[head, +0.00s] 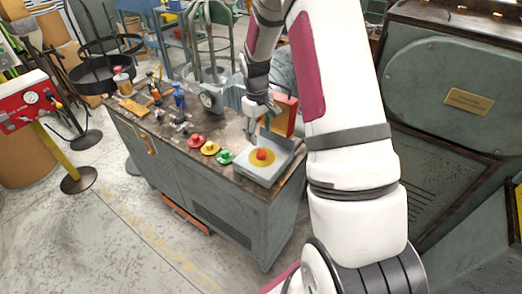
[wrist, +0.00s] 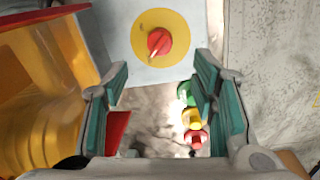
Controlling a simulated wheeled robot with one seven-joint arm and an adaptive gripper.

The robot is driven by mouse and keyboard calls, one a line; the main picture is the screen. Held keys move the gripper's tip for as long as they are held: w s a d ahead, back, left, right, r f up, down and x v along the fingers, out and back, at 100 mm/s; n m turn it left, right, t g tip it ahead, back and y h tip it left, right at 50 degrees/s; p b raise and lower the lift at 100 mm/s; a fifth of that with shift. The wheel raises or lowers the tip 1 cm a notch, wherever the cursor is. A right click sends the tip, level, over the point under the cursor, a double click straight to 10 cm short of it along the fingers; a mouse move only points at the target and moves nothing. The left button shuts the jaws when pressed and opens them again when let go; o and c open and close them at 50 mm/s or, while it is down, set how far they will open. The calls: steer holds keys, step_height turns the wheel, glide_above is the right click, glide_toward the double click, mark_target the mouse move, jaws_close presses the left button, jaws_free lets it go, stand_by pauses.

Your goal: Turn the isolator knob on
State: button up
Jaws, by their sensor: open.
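The isolator knob (head: 262,155) is red on a round yellow plate, set in a light grey panel (head: 270,172) at the right end of the workbench. In the wrist view the knob (wrist: 159,42) shows at the top middle, with a pale pointer line slanting to the lower left. My gripper (head: 262,128) is above and behind the knob in the head view. In the wrist view its two teal-padded fingers (wrist: 165,95) are wide apart with nothing between them. The knob lies beyond the fingertips, apart from them.
Green, yellow and red buttons (head: 210,147) stand on the workbench (head: 150,125) left of the panel. A yellow-and-red box (head: 284,115) stands close beside my gripper. A round gauge (head: 208,99) is behind. A grey-green machine (head: 455,90) stands right.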

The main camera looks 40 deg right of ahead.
mark_target(261, 151)
steer(key=f, duration=0.6)
steer(key=f+p, duration=0.1)
steer(key=f, duration=0.2)
steer(key=shift+d+f, duration=0.3)
steer(key=shift+d, duration=0.05)
steer(key=c, duration=1.1)
